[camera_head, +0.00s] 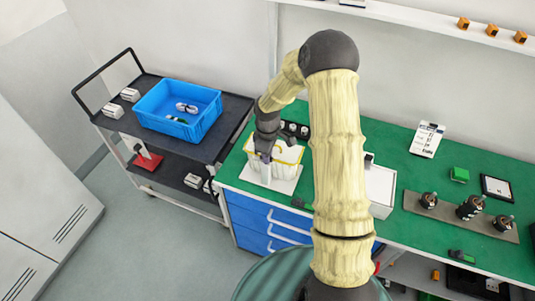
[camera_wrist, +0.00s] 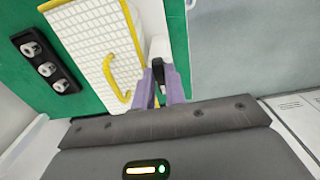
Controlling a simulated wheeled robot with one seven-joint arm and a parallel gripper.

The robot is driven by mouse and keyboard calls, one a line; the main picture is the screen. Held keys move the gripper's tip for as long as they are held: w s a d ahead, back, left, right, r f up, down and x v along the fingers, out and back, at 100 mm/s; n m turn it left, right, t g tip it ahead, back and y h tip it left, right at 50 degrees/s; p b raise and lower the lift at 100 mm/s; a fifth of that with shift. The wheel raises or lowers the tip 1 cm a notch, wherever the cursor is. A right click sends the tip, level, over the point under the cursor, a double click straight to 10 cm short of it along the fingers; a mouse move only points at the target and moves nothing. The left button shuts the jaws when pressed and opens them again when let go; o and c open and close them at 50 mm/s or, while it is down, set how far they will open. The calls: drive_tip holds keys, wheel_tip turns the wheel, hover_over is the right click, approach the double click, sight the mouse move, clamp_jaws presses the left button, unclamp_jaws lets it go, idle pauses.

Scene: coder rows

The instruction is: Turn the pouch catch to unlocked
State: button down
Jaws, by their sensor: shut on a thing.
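The pouch (camera_head: 287,155) is white with yellow edging and stands on a white plate at the left end of the green bench. In the wrist view its gridded white face (camera_wrist: 88,38) and a yellow loop handle (camera_wrist: 113,82) lie left of my fingers. My gripper (camera_head: 266,181) reaches down at the pouch's front left. In the wrist view my gripper (camera_wrist: 160,88) has its two pale purple fingers closed on a small dark piece, apparently the pouch catch (camera_wrist: 158,72). The fingers hide most of it, and I cannot read its setting.
A black strip with several round knobs (camera_wrist: 47,68) is close beside the pouch. A white box (camera_head: 382,190) stands right of my arm. A dark cart (camera_head: 222,140) with a blue crate (camera_head: 180,125) is at the left. Bench fixtures (camera_head: 470,208) are at the right.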

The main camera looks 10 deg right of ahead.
drive_tip(key=shift+w+r, duration=0.1)
drive_tip(key=c, duration=1.4)
unclamp_jaws()
drive_tip(key=shift+c, duration=0.2)
wheel_tip(320, 180, up, 17)
drive_tip(key=b, duration=0.3)
drive_tip(key=shift+r, duration=0.15)
drive_tip(key=s+f+m+t, duration=0.2)
drive_tip(key=s+m, duration=0.9)
drive_tip(key=s, duration=0.9)
drive_tip(key=shift+s+a+f+t, duration=0.3)
drive_tip(key=shift+s+f, duration=0.1)
drive_tip(key=shift+f, duration=0.5)
